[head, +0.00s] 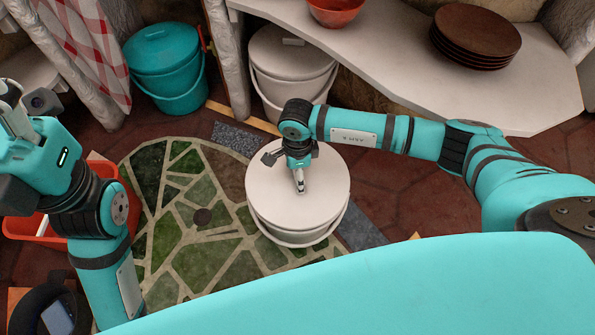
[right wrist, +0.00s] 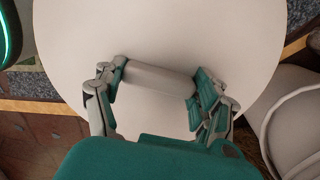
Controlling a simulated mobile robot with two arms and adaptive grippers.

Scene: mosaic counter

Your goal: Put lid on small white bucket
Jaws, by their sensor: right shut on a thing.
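A round white lid (head: 325,180) is over the small white bucket (head: 300,239) on the mosaic counter, and covers its opening. The lid looks roughly level and lined up with the bucket; I cannot tell whether it is fully seated or just above the rim. My right gripper (head: 300,187) points down at the middle of the lid and is shut on its handle. In the right wrist view the grey-white bar handle (right wrist: 160,78) lies between the two fingers. My left gripper (head: 14,112) is at the far left edge, away from the bucket, with its fingers partly cut off.
Another white lidded bucket (head: 292,62) stands behind, under a pale shelf (head: 390,50). A teal lidded bucket (head: 166,65) is at the back left. Brown plates (head: 476,32) and a red bowl (head: 335,10) are on the shelf. A red-orange bin (head: 30,228) is at the left.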

